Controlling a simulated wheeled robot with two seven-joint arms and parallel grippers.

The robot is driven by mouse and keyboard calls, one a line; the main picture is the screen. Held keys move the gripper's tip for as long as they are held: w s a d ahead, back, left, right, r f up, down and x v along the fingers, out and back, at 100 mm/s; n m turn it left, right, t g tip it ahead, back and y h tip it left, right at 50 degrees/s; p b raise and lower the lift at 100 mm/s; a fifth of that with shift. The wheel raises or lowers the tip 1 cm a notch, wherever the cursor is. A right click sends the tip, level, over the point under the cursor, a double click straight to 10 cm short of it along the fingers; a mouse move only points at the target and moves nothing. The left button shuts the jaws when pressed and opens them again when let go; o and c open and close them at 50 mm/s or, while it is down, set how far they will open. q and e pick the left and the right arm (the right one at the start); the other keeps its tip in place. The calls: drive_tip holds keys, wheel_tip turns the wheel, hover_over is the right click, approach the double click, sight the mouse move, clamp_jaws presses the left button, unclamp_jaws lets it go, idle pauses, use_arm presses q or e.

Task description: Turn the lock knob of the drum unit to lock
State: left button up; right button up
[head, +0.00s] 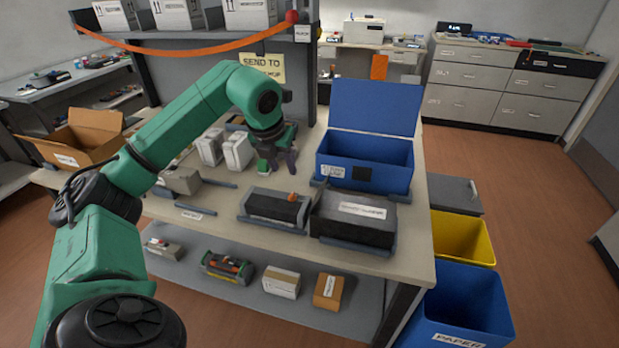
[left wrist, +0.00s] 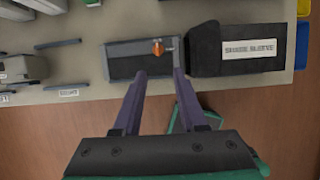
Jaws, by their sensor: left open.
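The drum unit (head: 272,207) is a dark, long box lying in a grey holder at the front of the table. Its small orange lock knob (head: 292,198) sits on top near the right end. In the left wrist view the drum unit (left wrist: 125,66) lies just beyond the fingertips, and the knob (left wrist: 157,47) shows ahead, roughly in line with the gap between them. My left gripper (head: 279,168) is open and empty, above and behind the drum unit in the head view. Its purple fingers (left wrist: 159,76) are apart and do not visibly touch the knob. My right gripper is not in view.
A black box labelled as a sleeve (head: 352,220) stands close at the drum unit's right. Behind it is an open blue bin (head: 365,172) with its lid raised. White cartridges (head: 236,152) stand to the left. Yellow (head: 461,237) and blue (head: 463,300) bins flank the table's right side.

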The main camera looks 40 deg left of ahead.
use_arm(q)
drive_tip(key=w, duration=0.1)
drive_tip(key=p, duration=0.1)
approach(292, 195)
drive_tip(key=p+x, duration=0.1)
drive_tip(key=x, duration=0.4)
drive_tip(key=shift+w+f, duration=0.1)
drive_tip(key=shift+w, duration=0.05)
drive_tip(key=x, duration=0.2)
drive_tip(key=shift+w+a+f, duration=0.1)
drive_tip(key=shift+f, duration=0.35)
clamp_jaws()
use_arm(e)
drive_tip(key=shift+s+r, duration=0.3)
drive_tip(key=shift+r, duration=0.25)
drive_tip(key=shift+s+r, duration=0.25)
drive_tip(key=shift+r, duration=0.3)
